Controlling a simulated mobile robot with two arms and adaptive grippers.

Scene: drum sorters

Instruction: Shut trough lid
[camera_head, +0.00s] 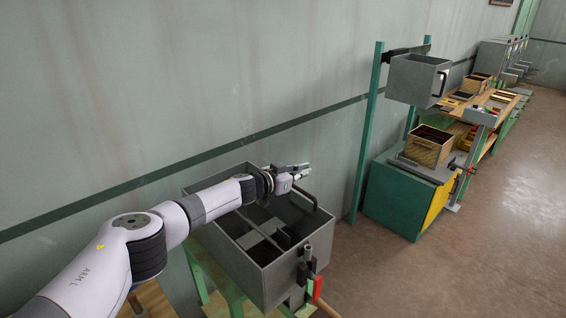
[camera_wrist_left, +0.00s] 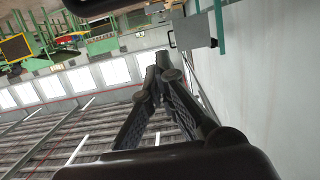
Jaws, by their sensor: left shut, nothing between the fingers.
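The grey metal trough (camera_head: 262,278) stands on a green frame in the lower middle of the head view. Its top is open, and dividers and dark compartments show inside. A dark curved handle (camera_head: 312,203) shows at its far right side; I cannot tell whether it belongs to the lid. No lid can be clearly made out, and my arm hides part of the trough. My left gripper (camera_head: 304,171) is above the trough's far edge, near the handle, shut and empty. Its fingers meet in the left wrist view (camera_wrist_left: 156,76). My right gripper is not in view.
A red-handled lever (camera_head: 317,288) is at the trough's front right corner. The wall (camera_head: 150,90) runs close behind. To the right stand a green post (camera_head: 366,135), a raised grey box (camera_head: 412,80) and a wooden crate (camera_head: 428,148). Open floor (camera_head: 480,240) lies at right.

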